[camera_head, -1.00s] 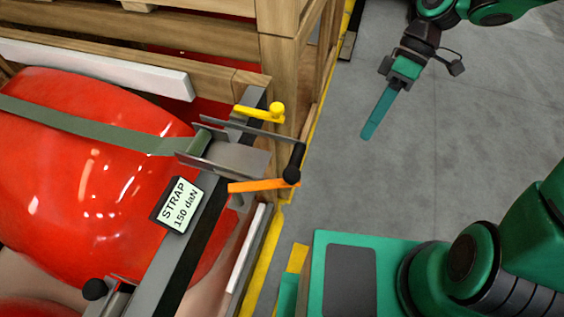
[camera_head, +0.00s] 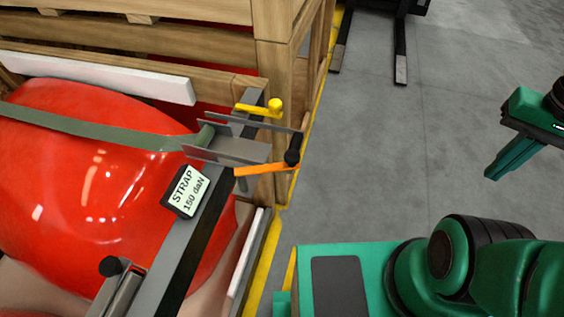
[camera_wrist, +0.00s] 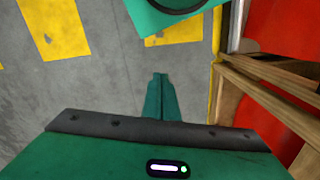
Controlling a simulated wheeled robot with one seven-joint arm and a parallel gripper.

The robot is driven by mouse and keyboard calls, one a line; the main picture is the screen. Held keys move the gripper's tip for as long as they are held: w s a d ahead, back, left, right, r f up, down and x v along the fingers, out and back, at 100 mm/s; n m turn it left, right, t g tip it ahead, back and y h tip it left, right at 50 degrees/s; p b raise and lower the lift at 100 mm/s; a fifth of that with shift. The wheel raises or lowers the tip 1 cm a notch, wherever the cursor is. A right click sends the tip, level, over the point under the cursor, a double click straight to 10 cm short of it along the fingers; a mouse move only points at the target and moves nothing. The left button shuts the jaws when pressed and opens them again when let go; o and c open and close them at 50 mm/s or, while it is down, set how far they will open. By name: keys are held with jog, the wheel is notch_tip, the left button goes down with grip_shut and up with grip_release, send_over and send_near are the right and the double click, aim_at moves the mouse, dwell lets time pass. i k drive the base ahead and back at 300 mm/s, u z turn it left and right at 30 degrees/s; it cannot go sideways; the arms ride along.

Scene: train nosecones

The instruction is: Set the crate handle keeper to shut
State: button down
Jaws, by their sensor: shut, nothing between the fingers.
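On the crate's corner (camera_head: 271,70) a grey metal bracket (camera_head: 235,150) holds the green strap (camera_head: 95,128) that runs over a red nosecone (camera_head: 95,180). A yellow lever with a round knob (camera_head: 275,106) sits at the top of the bracket. An orange lever (camera_head: 262,169) sticks out to the right below it, by a black knob (camera_head: 292,156). I cannot tell which of these is the keeper. My gripper (camera_head: 490,176) is shut and empty, over open floor well right of the bracket. Its closed fingers also show in the wrist view (camera_wrist: 158,80).
A label plate reading STRAP 150 daN (camera_head: 186,191) sits on the grey rail. Another black knob (camera_head: 111,266) is at lower left. A yellow floor line (camera_head: 262,260) runs along the crate. Dark forks (camera_head: 400,60) lie at the top. Grey floor (camera_head: 400,150) between crate and gripper is clear.

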aim_at(291, 157)
jog(key=k, duration=1.05)
jog(key=u, duration=0.35)
jog(key=i, duration=0.6)
jog(key=z, duration=0.25)
